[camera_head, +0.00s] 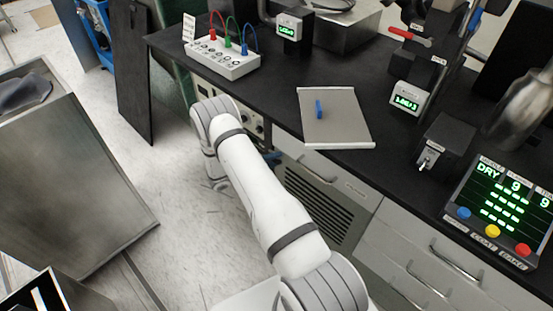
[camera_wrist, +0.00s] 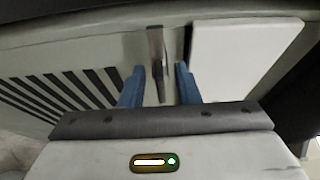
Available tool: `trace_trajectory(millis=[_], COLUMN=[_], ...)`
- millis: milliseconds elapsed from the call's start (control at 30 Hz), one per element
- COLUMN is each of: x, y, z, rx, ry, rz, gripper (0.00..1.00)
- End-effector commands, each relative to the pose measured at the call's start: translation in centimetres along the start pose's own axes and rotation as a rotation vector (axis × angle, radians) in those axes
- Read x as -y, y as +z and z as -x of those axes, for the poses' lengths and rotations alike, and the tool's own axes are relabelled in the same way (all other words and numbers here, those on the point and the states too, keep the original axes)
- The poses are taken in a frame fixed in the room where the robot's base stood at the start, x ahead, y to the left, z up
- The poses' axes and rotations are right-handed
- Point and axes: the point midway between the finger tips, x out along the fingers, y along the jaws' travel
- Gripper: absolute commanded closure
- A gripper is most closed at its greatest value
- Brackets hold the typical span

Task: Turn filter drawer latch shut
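In the wrist view, a narrow metal latch (camera_wrist: 156,50) stands upright on a pale panel, between a slatted grille and a white plate. My gripper (camera_wrist: 160,68) has two blue fingers, spread apart, one on each side of the latch. A gap shows between each finger and the latch, so it is not gripped. The slatted grille (camera_wrist: 62,90) lies left of the latch. In the head view, the slatted front (camera_head: 318,207) shows under the bench, partly behind my arm.
The white plate (camera_wrist: 238,58) lies right of the latch in the wrist view. The black bench top (camera_head: 270,110) overhangs the fronts and carries a grey tray (camera_head: 340,125) and instruments. Drawers with handles (camera_head: 455,262) lie to the right. A metal cart (camera_head: 75,180) stands left.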

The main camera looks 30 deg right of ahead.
Motion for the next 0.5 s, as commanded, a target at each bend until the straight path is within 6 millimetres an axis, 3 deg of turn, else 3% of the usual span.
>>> trace_trajectory(millis=[67, 400, 500], x=[0.01, 0.0, 0.0], y=[0.0, 0.0, 0.0], z=[0.01, 0.03, 0.04], rx=[0.0, 0.0, 0.0], ry=[0.0, 0.0, 0.0], rz=[0.0, -0.001, 0.0], gripper=[0.71, 0.99, 1.0])
